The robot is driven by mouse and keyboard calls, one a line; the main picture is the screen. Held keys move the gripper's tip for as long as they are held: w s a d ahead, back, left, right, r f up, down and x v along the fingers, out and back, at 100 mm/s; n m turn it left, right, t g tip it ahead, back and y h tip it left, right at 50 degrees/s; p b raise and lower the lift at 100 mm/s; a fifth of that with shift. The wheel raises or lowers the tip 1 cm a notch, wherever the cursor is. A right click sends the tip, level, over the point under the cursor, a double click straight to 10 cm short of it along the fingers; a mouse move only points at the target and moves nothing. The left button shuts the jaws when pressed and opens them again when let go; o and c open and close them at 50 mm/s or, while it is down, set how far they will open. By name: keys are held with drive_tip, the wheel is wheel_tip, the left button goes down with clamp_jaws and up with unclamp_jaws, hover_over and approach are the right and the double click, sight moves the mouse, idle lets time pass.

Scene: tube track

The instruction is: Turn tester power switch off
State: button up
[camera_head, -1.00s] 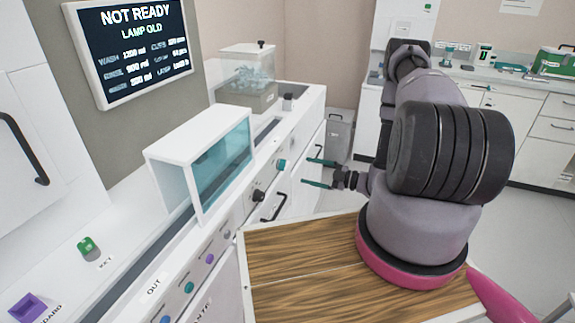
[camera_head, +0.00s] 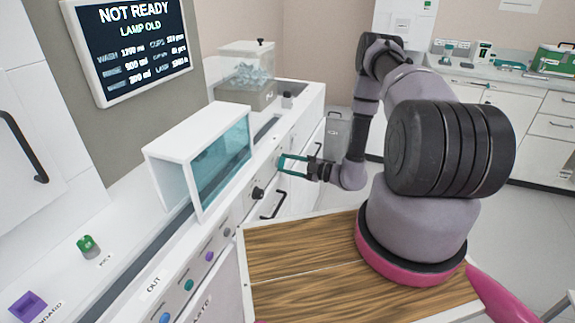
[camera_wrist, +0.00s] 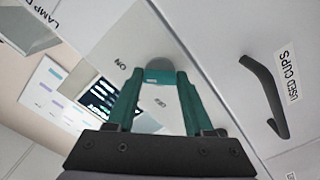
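The power switch is a small round grey and teal knob (camera_wrist: 160,76) on the white front panel (camera_wrist: 135,40) of the tester, with ON and OFF marked beside it in the wrist view. My gripper (camera_wrist: 166,78) has its two teal fingers on either side of the knob, with the tips appearing to press against its edges. In the head view my gripper (camera_head: 284,165) reaches left to the panel front. There its fingers hide the knob.
A black knob (camera_head: 258,193) and a dark drawer handle (camera_head: 273,204) lie just below. In the wrist view, a "USED CUPS" handle (camera_wrist: 262,95) projects at the right. A glass-fronted box (camera_head: 222,160) stands on the counter. The wall display (camera_head: 135,50) reads NOT READY, LAMP OLD.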

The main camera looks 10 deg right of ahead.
clamp_jaws()
drive_tip(key=shift+n, duration=0.3)
drive_tip(key=n, duration=1.7)
drive_tip(key=shift+s, duration=0.1)
drive_tip(key=shift+n, duration=0.3)
drive_tip(key=o, duration=0.9)
unclamp_jaws()
drive_tip(key=shift+c, duration=0.2)
